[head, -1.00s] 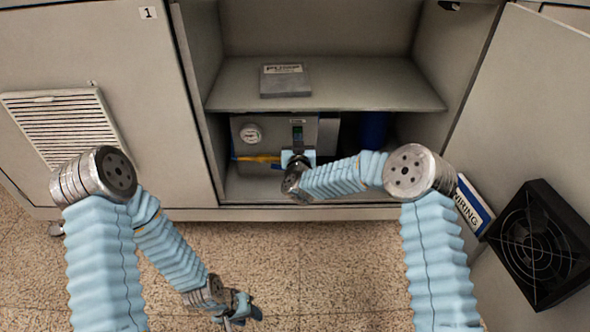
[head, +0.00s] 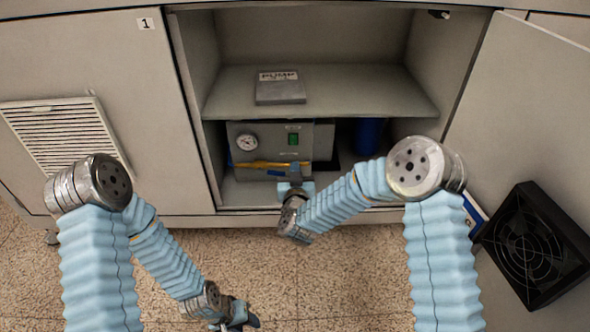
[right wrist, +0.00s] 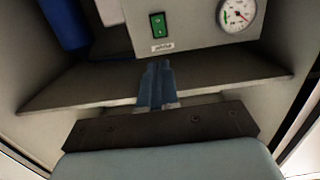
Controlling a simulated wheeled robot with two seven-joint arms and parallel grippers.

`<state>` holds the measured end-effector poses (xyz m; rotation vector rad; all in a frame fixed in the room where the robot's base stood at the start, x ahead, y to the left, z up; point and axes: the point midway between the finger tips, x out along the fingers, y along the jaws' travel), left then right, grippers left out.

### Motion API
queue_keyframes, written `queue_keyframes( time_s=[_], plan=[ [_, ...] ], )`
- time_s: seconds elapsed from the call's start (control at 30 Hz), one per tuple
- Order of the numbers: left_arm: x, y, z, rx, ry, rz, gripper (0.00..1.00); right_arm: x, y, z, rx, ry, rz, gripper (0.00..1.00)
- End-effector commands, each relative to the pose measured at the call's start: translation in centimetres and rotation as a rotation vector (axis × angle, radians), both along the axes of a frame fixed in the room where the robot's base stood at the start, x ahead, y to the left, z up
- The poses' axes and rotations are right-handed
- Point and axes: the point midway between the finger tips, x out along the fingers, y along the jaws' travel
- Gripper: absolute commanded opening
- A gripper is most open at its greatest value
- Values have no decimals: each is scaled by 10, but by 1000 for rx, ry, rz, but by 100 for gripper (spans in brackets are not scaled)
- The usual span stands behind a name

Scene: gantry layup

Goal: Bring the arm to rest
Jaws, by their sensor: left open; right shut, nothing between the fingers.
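My right gripper (head: 293,176) is at the open front of the cabinet's lower compartment, in front of the pump unit (head: 262,142). Its fingers are together with nothing between them; they also show in the right wrist view (right wrist: 158,72), below the pump unit's front panel (right wrist: 185,45). The panel has a green switch (head: 293,139) and a round gauge (head: 247,142), apart from the fingers. My left gripper (head: 246,325) hangs low over the speckled floor at the bottom of the head view, partly cut off by the frame edge; it is open, and I see nothing held.
A grey plate labelled PUMP (head: 280,92) lies on the middle shelf (head: 345,92). A blue cylinder (head: 368,136) stands right of the pump unit. The floor (head: 320,280) between my arms is clear.

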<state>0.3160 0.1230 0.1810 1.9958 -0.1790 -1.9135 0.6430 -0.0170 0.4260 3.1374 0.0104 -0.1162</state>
Motion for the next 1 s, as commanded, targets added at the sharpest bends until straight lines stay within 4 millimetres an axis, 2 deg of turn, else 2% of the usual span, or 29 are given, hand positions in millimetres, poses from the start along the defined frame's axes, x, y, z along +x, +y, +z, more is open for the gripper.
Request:
queue_keyframes(
  time_s=[0.33,0.37,0.47,0.57,0.6,0.67,0.7,0.8,0.9,1.0],
  plan=[
    [0,0,3,0,0,0,43,-1,-2,-2,2,16,8,0],
    [0,0,7,0,0,0,43,-3,-3,-5,7,36,18,0],
    [-1,-1,26,0,-1,-2,43,-22,-14,-32,42,190,86,0],
    [-1,-2,52,-1,-2,-4,43,-69,-33,-75,111,458,161,0],
    [-1,-3,61,-2,-1,-6,43,-95,-42,-92,146,579,181,0],
    [-2,-4,73,-2,-2,-7,43,-138,-56,-113,199,759,196,0],
    [-2,-4,80,-2,-1,-8,43,-167,-64,-123,233,870,197,0],
    [-3,-5,93,-3,-1,-10,43,-235,-81,-137,306,1114,181,0],
    [-3,-6,101,-3,-2,-12,43,-287,-92,-139,358,1291,158,0],
    [-3,-7,105,-3,-2,-12,43,-318,-98,-139,389,1395,138,0]
  ],
)
